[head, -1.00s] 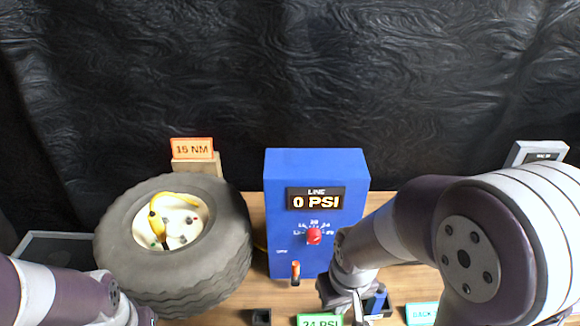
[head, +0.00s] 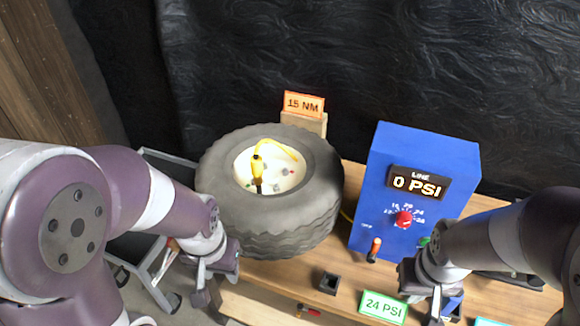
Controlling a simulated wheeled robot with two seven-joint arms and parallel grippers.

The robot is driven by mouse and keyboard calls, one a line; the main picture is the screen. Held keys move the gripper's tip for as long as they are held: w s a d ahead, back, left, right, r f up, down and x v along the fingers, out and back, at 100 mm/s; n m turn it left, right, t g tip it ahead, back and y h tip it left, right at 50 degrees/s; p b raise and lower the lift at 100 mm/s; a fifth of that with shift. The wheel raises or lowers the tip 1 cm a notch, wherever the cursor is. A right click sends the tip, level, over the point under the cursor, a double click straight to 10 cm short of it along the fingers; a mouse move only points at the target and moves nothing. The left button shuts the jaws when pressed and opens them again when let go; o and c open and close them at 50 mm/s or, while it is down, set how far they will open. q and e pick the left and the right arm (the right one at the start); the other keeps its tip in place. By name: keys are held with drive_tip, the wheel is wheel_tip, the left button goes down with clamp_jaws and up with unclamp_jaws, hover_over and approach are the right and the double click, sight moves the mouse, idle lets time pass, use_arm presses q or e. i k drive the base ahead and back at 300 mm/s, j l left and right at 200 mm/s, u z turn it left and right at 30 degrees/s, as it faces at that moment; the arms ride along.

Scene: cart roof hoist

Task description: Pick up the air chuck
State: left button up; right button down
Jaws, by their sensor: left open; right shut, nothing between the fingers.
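The air chuck (head: 257,169) appears to be the yellow and dark piece at the end of a yellow hose (head: 280,147), inside the pale hub of the tyre (head: 285,222). Whether it touches a valve is too small to tell. My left gripper (head: 200,284) is open and empty, pointing down beside the tyre's lower left, apart from the chuck. My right gripper (head: 437,308) is shut and empty, low in front of the blue box, partly hidden by its own wrist.
The blue box (head: 375,185) reading 0 PSI stands right of the tyre, with a red knob (head: 403,219). On the bench are a black socket (head: 329,283) and a green 24 PSI sign (head: 383,307). A 15 NM sign (head: 303,104) stands behind. A grey cart frame (head: 150,262) is at left.

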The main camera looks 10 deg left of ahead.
sight(256, 162)
drive_tip(key=i+j+z, duration=0.15)
drive_tip(key=j+z, duration=0.3)
drive_tip(key=i+j+z, duration=0.1)
drive_tip(key=j+z, duration=0.2)
drive_tip(key=z, duration=0.15)
